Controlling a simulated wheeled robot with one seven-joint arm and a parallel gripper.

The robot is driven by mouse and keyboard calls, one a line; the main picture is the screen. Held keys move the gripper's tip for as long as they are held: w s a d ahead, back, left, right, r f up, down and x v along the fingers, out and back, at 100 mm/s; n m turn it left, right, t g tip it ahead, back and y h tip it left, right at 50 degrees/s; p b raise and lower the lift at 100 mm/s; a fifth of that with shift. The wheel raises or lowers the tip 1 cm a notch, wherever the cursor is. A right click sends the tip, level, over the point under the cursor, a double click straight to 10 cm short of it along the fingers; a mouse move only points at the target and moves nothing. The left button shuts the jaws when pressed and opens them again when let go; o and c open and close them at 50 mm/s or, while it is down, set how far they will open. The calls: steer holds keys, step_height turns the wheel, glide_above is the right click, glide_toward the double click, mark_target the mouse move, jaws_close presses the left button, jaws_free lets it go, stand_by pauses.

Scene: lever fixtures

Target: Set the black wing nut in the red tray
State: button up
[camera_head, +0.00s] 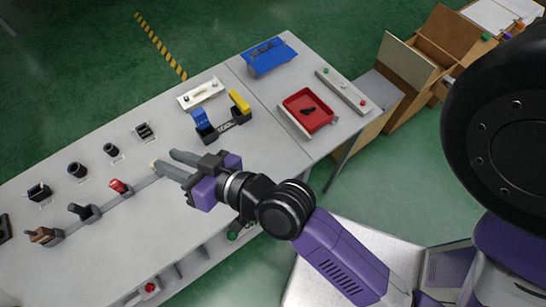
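The red tray (322,121) lies at the right end of the long grey table. A small dark object (309,109) with a winged outline lies in it; it looks like the black wing nut, but it is too small to be sure. My gripper (165,163) is over the middle of the table, to the left of the tray and well apart from it. The table under the gripper is partly hidden.
A row of small fixtures, including a red knob (118,186) and a black cylinder (77,170), stands at the left. A black holder (216,131) with blue and yellow blocks, a blue bin (267,57) and a light bar (343,92) stand further right. Bare tabletop separates gripper and tray.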

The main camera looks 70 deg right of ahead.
steer(key=s+d+n, duration=0.1)
steer(key=s+n, duration=0.1)
steer(key=s, duration=0.9)
steer(key=s+d+n+y, duration=0.1)
steer(key=s+n, duration=0.2)
steer(key=s, duration=0.9)
steer(key=shift+s+d+f+g, duration=0.25)
steer(key=shift+d+f+g, duration=0.05)
steer(key=shift+g, duration=0.1)
steer(key=shift+f, duration=0.1)
